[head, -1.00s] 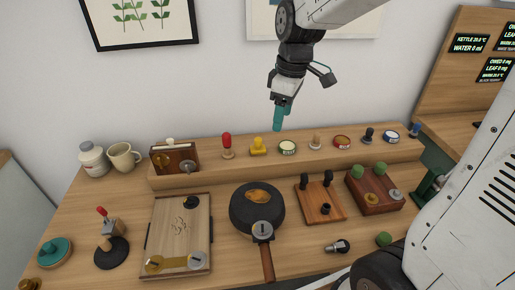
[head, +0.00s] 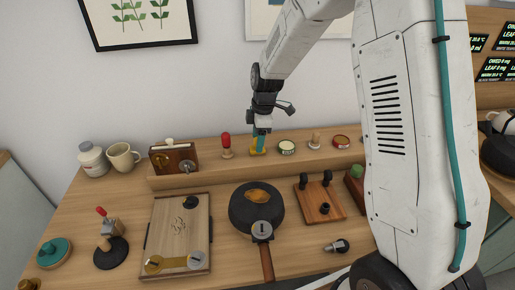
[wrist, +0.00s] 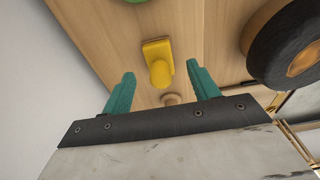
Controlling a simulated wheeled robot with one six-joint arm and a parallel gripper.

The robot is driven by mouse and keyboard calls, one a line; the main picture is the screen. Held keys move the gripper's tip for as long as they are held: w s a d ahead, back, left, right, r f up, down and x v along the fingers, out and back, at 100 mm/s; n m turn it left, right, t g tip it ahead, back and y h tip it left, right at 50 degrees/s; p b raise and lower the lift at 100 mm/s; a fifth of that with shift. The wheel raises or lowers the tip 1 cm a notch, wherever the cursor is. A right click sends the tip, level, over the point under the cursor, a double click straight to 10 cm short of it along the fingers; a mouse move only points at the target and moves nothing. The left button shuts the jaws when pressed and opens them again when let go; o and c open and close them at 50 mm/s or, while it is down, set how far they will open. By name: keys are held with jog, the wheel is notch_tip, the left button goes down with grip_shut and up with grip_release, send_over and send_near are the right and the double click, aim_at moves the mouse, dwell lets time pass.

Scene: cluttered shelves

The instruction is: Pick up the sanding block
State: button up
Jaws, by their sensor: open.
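A yellow block with a rounded knob (head: 260,150), which I take to be the sanding block, stands on the raised wooden ledge at the back of the table. In the wrist view the yellow block (wrist: 158,62) lies in line with the gap between my fingers. My gripper (head: 259,141) points down at it, its teal fingertips partly covering the block in the head view. In the wrist view my gripper (wrist: 163,74) is open, with its fingers on either side of the gap and nothing held. I cannot tell whether the fingers touch the block.
A red-topped wooden knob piece (head: 227,146) stands left of the block, and a round green-rimmed tin (head: 287,147) stands close on its right. A dark box (head: 174,159) is farther left. A black pan (head: 257,207) sits in front. The wall rises behind the ledge.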

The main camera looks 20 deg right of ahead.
jog(key=shift+a+f, duration=0.2)
jog(key=shift+f, duration=1.3)
jog(key=c, duration=1.1)
jog(key=shift+r, duration=0.15)
jog(key=shift+r, duration=0.55)
notch_tip(320, 180, up, 2)
jog(key=shift+r, duration=0.25)
jog(key=s+a+r, duration=0.1)
jog(key=s, duration=1.5)
jog(key=shift+a, duration=0.2)
jog(key=shift+r, duration=0.1)
